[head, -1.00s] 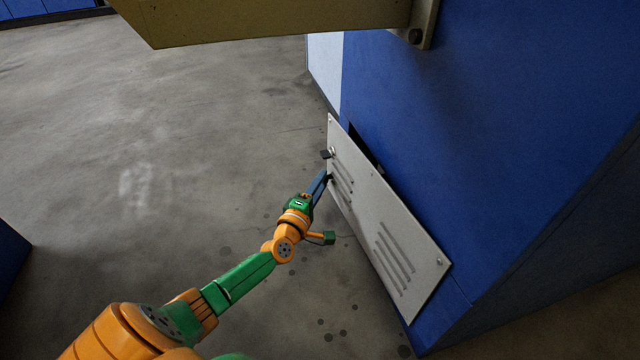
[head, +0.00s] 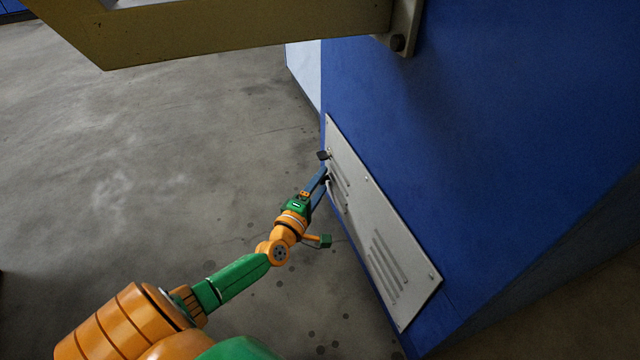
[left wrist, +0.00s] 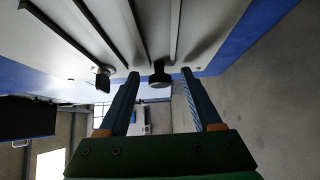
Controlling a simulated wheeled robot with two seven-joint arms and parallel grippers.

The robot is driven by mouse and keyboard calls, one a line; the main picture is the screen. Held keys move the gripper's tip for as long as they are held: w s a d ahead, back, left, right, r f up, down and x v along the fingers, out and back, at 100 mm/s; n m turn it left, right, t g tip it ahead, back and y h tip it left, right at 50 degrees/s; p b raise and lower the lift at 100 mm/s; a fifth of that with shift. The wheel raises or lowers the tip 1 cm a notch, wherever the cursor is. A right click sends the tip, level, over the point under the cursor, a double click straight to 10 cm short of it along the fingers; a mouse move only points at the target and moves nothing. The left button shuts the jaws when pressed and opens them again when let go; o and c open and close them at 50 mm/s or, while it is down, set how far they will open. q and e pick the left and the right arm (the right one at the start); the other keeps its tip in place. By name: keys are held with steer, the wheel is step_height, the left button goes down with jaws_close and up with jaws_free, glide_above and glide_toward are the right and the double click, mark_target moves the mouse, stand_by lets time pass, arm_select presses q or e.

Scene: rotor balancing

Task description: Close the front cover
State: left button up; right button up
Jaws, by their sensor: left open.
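The front cover (head: 384,232) is a pale grey louvred panel on the side of the blue machine (head: 480,130). It lies close against the blue wall, with no dark gap showing along its upper edge. My left gripper (head: 326,173) is open, its fingertips at the cover's outer face near the far end. Whether they touch it I cannot tell. In the left wrist view, the cover (left wrist: 205,22) is above the fingers. A dark round knob (left wrist: 159,77) shows between the fingertips, and a dark latch-like piece (left wrist: 103,79) is left of them. My right gripper is out of view.
A yellowish beam (head: 230,30) with a bolted bracket (head: 402,28) crosses the top of the head view, above the arm. The concrete floor (head: 130,180) left of the machine is clear.

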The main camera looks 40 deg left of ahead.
arm_select(q)
steer(key=shift+s+p, duration=0.3)
steer(key=s+d+p, duration=0.1)
steer(key=s+p, duration=0.1)
steer(key=s, duration=0.4)
steer(key=shift+s+p, duration=0.2)
steer(key=shift+p, duration=0.2)
steer(key=shift+d, duration=0.1)
